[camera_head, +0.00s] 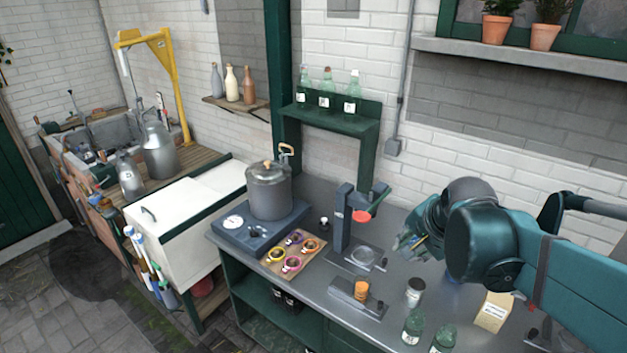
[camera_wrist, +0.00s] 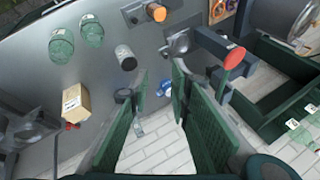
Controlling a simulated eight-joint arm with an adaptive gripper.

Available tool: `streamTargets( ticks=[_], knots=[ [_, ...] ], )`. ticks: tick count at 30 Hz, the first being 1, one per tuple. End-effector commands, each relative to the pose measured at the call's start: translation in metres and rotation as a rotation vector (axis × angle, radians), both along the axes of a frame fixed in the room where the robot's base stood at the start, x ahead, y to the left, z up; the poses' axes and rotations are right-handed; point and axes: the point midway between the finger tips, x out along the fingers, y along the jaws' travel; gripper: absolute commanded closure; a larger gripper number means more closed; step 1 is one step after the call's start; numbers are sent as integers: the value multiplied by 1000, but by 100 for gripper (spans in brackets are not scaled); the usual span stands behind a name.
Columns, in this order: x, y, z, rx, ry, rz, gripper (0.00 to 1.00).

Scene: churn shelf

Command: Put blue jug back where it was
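A small blue-and-white item (camera_wrist: 165,88), which looks like the blue jug, shows in the wrist view beyond and between my fingertips. It appears to stand on the grey counter near the wall, with a gap between it and the fingers. In the head view only a bit of blue (camera_head: 453,281) shows below my arm, the rest hidden. My gripper (camera_head: 412,243) is above the counter, right of the red-topped stand. In the wrist view my gripper (camera_wrist: 160,72) has its two green fingers spread apart with nothing held between them.
The red-topped stand (camera_head: 345,220) rises left of my gripper. A green bottle shelf (camera_head: 335,122) is on the wall behind.

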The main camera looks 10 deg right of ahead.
Motion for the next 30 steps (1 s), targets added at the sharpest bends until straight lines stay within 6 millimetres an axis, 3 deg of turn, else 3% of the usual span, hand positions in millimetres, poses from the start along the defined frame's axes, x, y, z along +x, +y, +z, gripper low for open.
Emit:
streamTargets(
  ticks=[6,18,30],
  knots=[
    [-28,42,5,-148,-5,270,79],
    [-79,99,5,-430,-27,749,79],
    [-102,120,2,-567,-41,967,79]
  ],
)
